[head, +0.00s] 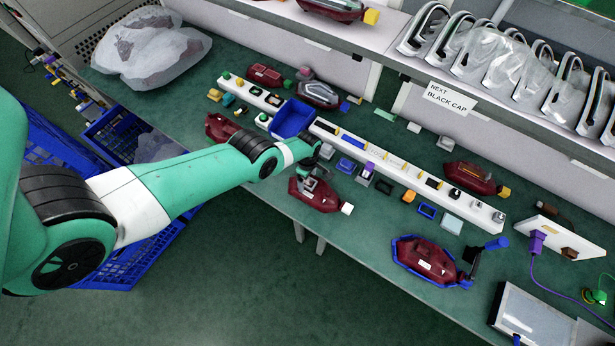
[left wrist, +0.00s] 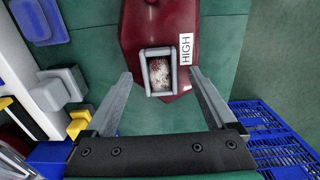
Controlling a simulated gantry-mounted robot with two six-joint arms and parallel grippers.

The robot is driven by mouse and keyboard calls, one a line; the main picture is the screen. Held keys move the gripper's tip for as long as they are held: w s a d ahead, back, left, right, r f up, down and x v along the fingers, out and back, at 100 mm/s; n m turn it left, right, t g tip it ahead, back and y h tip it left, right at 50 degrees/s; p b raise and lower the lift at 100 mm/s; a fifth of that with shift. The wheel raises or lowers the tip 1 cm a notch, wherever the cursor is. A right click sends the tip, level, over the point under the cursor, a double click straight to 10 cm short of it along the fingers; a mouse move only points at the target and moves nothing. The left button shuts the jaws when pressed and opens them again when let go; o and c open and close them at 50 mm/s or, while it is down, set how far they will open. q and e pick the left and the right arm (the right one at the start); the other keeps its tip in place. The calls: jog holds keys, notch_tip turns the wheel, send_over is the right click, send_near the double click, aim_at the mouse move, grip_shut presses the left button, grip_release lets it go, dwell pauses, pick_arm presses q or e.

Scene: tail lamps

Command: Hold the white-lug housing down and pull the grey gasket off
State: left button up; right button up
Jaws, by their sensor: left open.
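The dark red housing with a white lug (head: 316,196) lies on the green bench near its front edge. Its white lug (head: 347,208) points to the right. The left wrist view shows part of this housing (left wrist: 140,32), with a HIGH label. My left gripper (head: 310,174) is over the housing. In the left wrist view its fingers (left wrist: 160,74) are open, one on each side of the gasket and apart from it. The white lug is outside that view. My right gripper is not in view.
A white rail (head: 400,167) with small parts runs behind the housing, and a blue bin (head: 293,118) stands beside it. Another red housing sits in a blue-rimmed holder (head: 398,262) to the right. Bare bench lies between them. Blue crates (head: 120,262) stand below left.

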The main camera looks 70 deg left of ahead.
pick_arm(q)
jog(key=shift+f, duration=0.4)
jog(key=shift+r, duration=0.1)
jog(key=shift+c, duration=0.2)
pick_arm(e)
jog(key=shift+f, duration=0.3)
pick_arm(q)
jog(key=c, duration=1.2)
jog(key=o, duration=1.2)
jog(key=shift+r, duration=0.1)
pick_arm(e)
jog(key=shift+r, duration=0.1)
pick_arm(q)
notch_tip(320, 180, up, 11)
jog(key=p, duration=1.1)
jog(key=shift+r+p, duration=0.2)
jog(key=shift+p, duration=0.1)
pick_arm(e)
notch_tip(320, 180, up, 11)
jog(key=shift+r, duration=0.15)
